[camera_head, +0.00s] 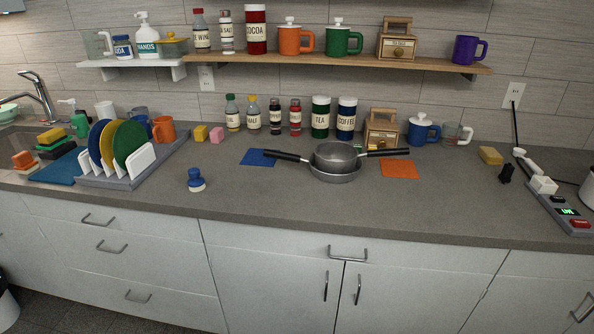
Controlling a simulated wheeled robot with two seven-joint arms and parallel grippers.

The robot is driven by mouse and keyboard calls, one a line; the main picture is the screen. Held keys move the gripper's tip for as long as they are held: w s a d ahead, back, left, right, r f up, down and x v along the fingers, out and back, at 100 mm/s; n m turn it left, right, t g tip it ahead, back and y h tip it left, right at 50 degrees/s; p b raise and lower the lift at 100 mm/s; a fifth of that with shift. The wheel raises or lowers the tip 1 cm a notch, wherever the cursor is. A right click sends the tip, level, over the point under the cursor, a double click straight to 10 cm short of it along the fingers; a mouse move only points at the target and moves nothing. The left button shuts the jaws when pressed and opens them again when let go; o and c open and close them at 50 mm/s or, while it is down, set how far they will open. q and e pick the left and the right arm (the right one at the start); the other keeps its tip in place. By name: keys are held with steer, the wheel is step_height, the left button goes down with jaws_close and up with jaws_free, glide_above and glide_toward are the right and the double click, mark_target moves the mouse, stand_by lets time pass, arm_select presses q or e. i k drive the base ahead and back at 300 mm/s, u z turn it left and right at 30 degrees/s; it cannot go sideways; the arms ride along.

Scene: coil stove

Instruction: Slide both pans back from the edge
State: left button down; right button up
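Two grey metal pans are together at the middle of the counter. A smaller, deeper pan (336,152) sits over a wider, shallow pan (334,176), seemingly stacked in it. One black handle (284,156) points left and seems to belong to the lower pan. The other black handle (388,152) points right and seems to belong to the upper pan. Bare counter lies between the pans and the front edge (345,231). Neither of my grippers shows in the head view.
A blue mat (257,159) lies left of the pans and an orange mat (400,170) right. Jars, a wooden box (381,130) and a blue mug (422,133) stand behind. A blue-knobbed object (196,181) and a dish rack (120,180) are left. A shelf (350,60) hangs above.

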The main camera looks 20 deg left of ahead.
mark_target(325, 177)
steer(key=u, duration=0.35)
steer(key=k, duration=0.25)
steer(key=z, duration=1.05)
steer(key=i, duration=1.5)
steer(key=u, duration=0.6)
